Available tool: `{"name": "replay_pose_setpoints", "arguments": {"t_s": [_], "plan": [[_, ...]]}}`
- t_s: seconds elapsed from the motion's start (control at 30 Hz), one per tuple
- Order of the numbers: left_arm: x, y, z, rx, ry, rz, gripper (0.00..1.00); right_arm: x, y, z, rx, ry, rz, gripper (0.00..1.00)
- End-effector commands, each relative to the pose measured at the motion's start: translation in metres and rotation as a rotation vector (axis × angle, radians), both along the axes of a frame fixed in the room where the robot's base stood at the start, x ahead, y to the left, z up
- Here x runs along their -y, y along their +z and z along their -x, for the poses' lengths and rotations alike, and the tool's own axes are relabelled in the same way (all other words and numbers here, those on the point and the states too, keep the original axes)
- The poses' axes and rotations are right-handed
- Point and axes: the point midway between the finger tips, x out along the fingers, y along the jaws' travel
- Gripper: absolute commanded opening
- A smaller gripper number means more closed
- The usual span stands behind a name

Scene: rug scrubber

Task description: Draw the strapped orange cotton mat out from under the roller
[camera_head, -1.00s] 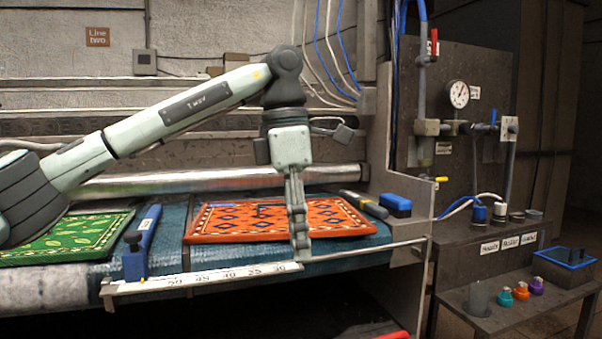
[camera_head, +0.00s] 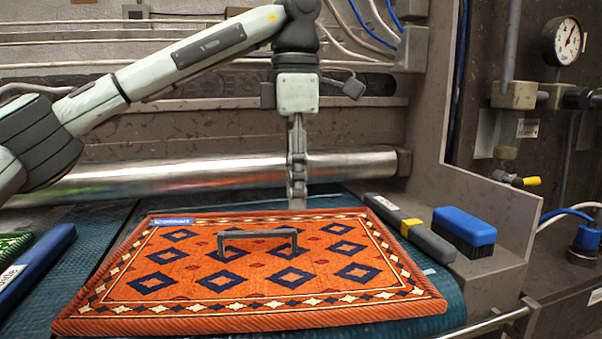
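The orange mat (camera_head: 213,291) lies flat on the blue-green belt, patterned with dark blue diamonds and a cream border. A dark grey strap handle (camera_head: 258,235) arches over its middle, and a blue label (camera_head: 172,221) sits at its far left corner. The shiny metal roller (camera_head: 210,172) runs behind the mat's far edge. My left gripper (camera_head: 297,203) points down in front of the roller, its tips overlapping the mat's far edge in view, beyond the handle. It holds nothing visible; its fingers line up edge-on, so their opening is unclear. My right gripper is out of view.
A grey tool with a yellow band (camera_head: 411,229) and a blue brush (camera_head: 464,231) lie right of the mat. A blue bar (camera_head: 36,264) and a green mat (camera_head: 14,244) are at the left. A metal frame (camera_head: 488,205) bounds the right side.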

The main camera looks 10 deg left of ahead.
Motion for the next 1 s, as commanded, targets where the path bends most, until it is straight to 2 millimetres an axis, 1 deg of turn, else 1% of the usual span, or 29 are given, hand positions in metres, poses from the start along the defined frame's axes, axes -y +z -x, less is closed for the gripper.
{"name": "replay_pose_setpoints", "arguments": {"t_s": [0.3,0.4,0.53,0.6,0.63,0.83,1.0], "plan": [[0.0,0.0,0.0,0.0,-0.001,0.0,0.38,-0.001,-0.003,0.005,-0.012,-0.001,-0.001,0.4],[0.0,-0.005,0.0,-0.001,-0.001,0.0,0.38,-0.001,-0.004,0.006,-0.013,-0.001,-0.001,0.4],[0.0,-0.021,0.001,-0.004,-0.003,0.001,0.38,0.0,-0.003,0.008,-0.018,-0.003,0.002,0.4],[0.0,-0.032,0.001,-0.004,-0.002,0.001,0.38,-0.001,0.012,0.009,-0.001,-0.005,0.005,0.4],[0.0,-0.035,0.001,-0.002,-0.001,-0.001,0.38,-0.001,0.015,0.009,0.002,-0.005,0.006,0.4],[0.0,-0.063,0.0,-0.001,-0.001,-0.001,0.38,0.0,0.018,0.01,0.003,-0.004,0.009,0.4],[0.0,-0.076,0.001,0.0,-0.001,0.0,0.38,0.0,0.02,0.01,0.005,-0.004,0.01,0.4]]}}
